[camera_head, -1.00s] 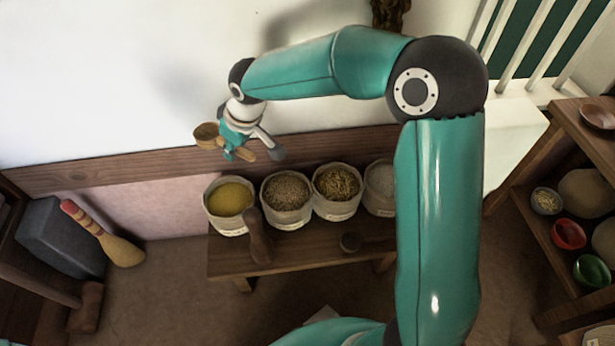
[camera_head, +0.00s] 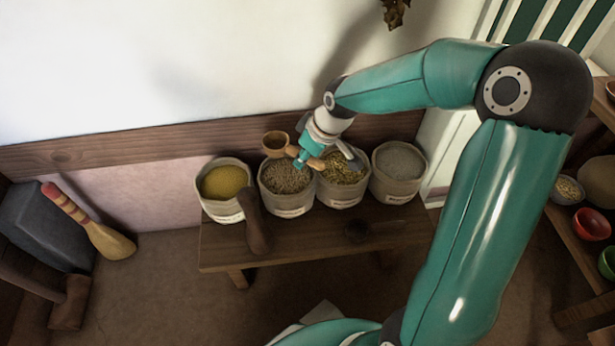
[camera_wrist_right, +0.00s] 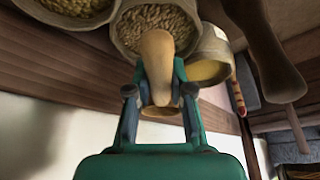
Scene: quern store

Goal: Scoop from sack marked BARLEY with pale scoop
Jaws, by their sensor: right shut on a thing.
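My right gripper (camera_head: 308,160) is shut on the pale wooden scoop (camera_head: 275,143), and it also shows in the right wrist view (camera_wrist_right: 160,92). The scoop's bowl sticks out on the left, and its pale handle (camera_wrist_right: 157,55) passes between the fingers. They are above the back of the sacks. Four cloth sacks stand in a row on a bench: one with yellow contents (camera_head: 224,184), one with brown grain (camera_head: 288,180), one with golden grain (camera_head: 343,170) and one with greyish contents (camera_head: 398,163). Their labels are too small to read. My left gripper is not in view.
Shelves with bowls (camera_head: 592,223) stand at right.

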